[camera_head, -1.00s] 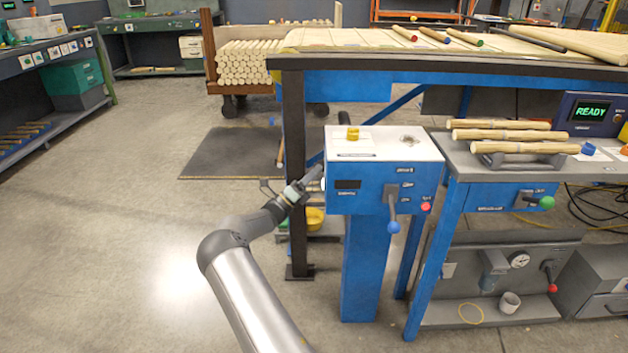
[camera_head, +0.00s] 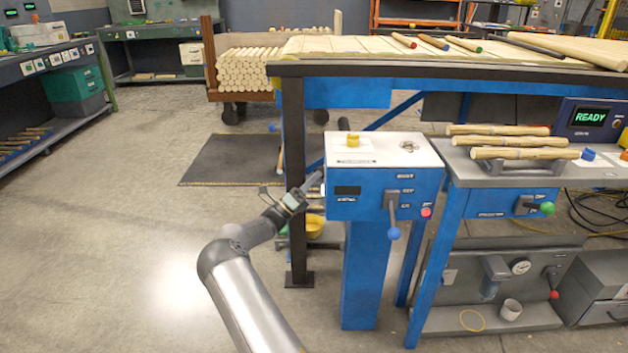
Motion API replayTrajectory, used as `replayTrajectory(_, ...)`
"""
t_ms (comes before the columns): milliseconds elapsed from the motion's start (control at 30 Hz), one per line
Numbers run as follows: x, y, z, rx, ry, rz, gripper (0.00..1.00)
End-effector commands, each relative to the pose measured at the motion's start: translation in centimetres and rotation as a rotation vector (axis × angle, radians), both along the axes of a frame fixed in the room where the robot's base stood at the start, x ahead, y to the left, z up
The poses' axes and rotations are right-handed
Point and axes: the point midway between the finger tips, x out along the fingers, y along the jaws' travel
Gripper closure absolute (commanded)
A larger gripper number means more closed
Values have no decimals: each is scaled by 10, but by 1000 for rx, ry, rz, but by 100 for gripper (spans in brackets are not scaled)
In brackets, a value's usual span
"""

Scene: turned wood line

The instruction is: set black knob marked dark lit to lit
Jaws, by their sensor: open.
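The blue control box (camera_head: 380,205) with a pale top stands on a blue post right of centre. A small dark display window (camera_head: 347,190) is on its front, with no lit text that I can make out. I cannot pick out a black knob marked dark and lit; the left side of the box, where one might sit, is mostly turned away and partly behind my gripper. My gripper (camera_head: 314,183) is at the left side of the box, its jaws open. I cannot tell whether it touches anything there.
A dark table leg (camera_head: 294,190) stands close behind my gripper. The workbench with turned wood (camera_head: 515,141) is to the right. Floor at left is clear.

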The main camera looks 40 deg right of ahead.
Motion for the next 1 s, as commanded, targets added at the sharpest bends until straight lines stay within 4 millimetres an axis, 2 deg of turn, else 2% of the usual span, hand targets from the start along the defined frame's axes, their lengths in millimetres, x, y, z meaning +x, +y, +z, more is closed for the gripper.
replayTrajectory(167,4,22,-15,2,3,5,46)
replayTrajectory(633,18,110,-82,0,1,5,46)
replayTrajectory(800,21,129,-95,-1,1,2,46)
replayTrajectory(1000,21,137,-101,1,0,1,46)
